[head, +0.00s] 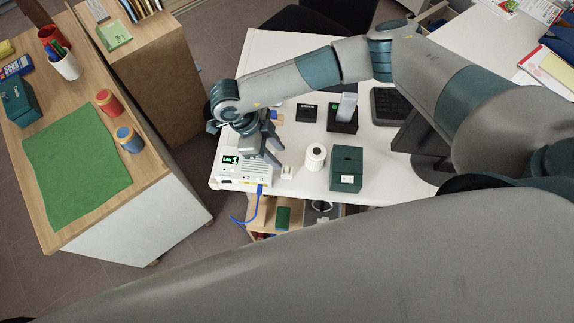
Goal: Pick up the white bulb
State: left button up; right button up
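A white, rounded, ribbed object (315,158), which looks like the bulb, stands on the white desk (268,70) near its front edge, left of a dark green box (346,165). My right gripper (264,159) reaches in from the right and points down above the front left of the desk, left of the bulb and apart from it. Its fingers look spread, with nothing seen between them. My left gripper is out of the picture.
A white router-like box (231,171) with a blue cable sits below my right gripper. A small white block (287,173) lies beside it. A black holder (342,119) and a monitor stand further back. A wooden table with a green mat (75,160) is at left.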

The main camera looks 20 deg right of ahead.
aim_at(286, 167)
jog(key=shift+x, duration=0.85)
jog(key=shift+s+d+f+p, duration=0.15)
jog(key=shift+s+f+p, duration=0.1)
jog(key=shift+f+p, duration=0.6)
jog(key=p+x, duration=0.2)
jog(key=shift+s+f, duration=0.1)
jog(key=shift+f, duration=0.15)
jog(key=shift+d+f, duration=0.15)
jog(key=shift+f, duration=0.3)
grip_shut()
